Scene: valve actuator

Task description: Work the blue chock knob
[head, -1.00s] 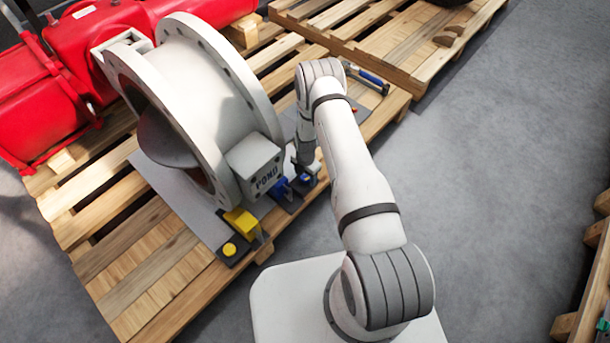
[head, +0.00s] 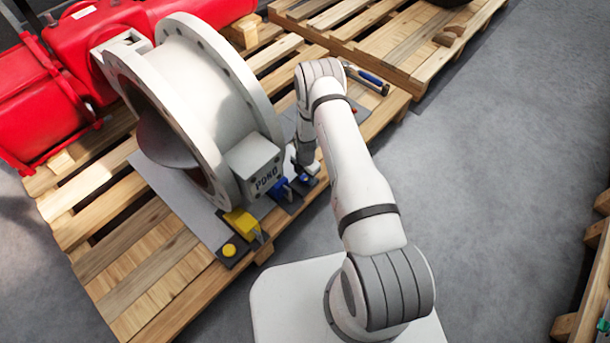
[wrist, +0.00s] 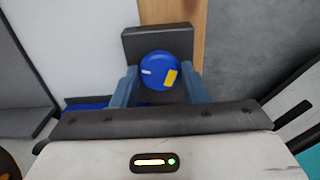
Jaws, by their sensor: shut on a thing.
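The blue chock knob (wrist: 160,70) is round, with a short white mark on its left and a yellow patch at its lower right. In the wrist view it sits before a dark grey block (wrist: 158,42). My gripper (wrist: 163,80) has one blue-grey finger on each side of the knob and is shut on it. There the knob is small and mostly hidden by my wrist.
A blue part (head: 280,187) and a yellow block with a yellow button (head: 230,249) stand left of my gripper along the pallet edge (head: 180,290). A blue-handled tool (head: 370,78) lies behind my arm.

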